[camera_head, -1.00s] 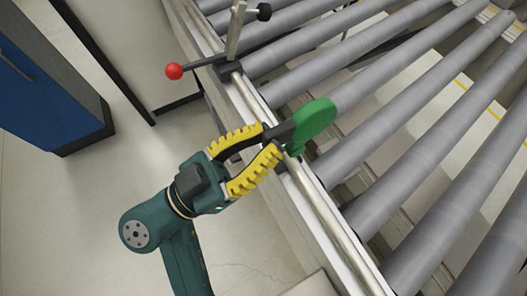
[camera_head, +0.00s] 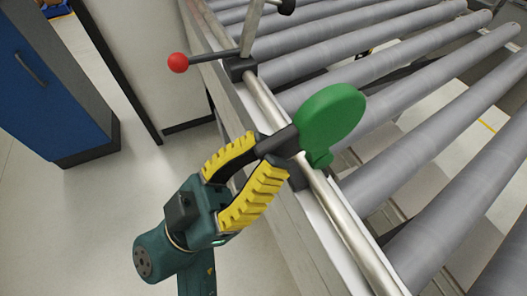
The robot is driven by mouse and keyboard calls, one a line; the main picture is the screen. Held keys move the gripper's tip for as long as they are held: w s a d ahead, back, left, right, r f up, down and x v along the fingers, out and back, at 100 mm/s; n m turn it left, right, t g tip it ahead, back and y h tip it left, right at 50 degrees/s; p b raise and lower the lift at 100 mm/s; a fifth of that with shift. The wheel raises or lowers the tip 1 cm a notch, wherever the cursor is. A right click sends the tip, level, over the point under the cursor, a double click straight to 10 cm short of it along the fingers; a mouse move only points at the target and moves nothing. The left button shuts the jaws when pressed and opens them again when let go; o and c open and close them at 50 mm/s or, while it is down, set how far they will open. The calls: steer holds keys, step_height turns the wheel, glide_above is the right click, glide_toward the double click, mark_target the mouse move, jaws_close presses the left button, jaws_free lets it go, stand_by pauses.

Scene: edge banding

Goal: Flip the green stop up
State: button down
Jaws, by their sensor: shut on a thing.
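The green stop (camera_head: 331,118) is a flat rounded plate on the metal rail (camera_head: 345,228) at the edge of the roller conveyor. Its broad face shows, and it leans over the rollers; its exact tilt is hard to judge. A short black handle (camera_head: 277,142) runs from the plate to my gripper (camera_head: 268,152). My gripper has yellow ribbed fingers with black tips and comes from the lower left. It is shut on the black handle of the stop. The fingertips partly hide the handle.
A red ball knob (camera_head: 178,63) on a black lever sits farther up the rail, beside an upright metal post (camera_head: 252,30). Grey rollers (camera_head: 430,130) fill the right. A blue cabinet (camera_head: 45,80) stands at the far left. The floor between is clear.

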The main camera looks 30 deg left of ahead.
steer(key=c, duration=1)
jaws_free()
steer(key=shift+c, duration=0.2)
steer(key=v, duration=1.2)
